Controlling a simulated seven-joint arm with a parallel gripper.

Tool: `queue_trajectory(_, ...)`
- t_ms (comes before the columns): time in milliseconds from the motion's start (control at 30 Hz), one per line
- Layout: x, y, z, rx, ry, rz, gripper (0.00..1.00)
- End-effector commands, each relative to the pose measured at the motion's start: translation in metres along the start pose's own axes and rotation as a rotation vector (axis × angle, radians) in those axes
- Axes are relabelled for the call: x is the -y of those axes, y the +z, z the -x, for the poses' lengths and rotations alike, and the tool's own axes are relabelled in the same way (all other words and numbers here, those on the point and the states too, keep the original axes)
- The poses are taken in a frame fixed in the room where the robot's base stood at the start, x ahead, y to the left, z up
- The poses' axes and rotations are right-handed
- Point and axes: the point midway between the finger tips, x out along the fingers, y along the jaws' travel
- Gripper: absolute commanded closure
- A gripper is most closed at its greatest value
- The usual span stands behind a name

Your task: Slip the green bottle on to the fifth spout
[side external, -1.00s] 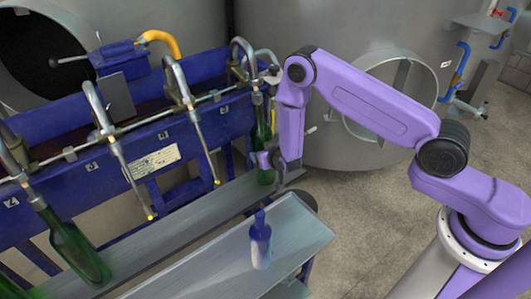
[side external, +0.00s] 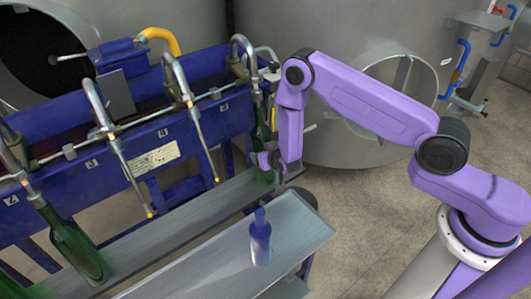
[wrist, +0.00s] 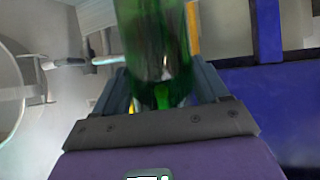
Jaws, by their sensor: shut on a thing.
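The green bottle (side external: 262,140) stands about upright at the right end of the blue rack, below the fifth spout (side external: 241,52), by the plate marked 5. Its neck is up at the spout's tube; I cannot tell how far the tube is inside it. My gripper (side external: 268,161) is shut on the lower part of the bottle, from the right. In the wrist view the green bottle (wrist: 155,40) fills the space between the two fingers (wrist: 160,92); its top is out of view there.
Another green bottle (side external: 72,243) hangs tilted on a left spout. Two bare spouts (side external: 135,180) (side external: 202,140) with yellow tips slope down between. A blue bottle (side external: 260,240) stands on the grey front tray (side external: 215,262). A large steel tank (side external: 340,40) is behind my arm.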

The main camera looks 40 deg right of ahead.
Motion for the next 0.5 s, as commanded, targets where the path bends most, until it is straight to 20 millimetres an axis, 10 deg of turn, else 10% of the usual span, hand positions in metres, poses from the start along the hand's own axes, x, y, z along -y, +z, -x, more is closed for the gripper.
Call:
queue_trajectory(467, 0.0006, 0.0035, -0.0027, -0.006, -0.001, -0.002, 0.76)
queue_trajectory(500, 0.0007, 0.0037, -0.0029, -0.006, -0.001, -0.002, 0.23)
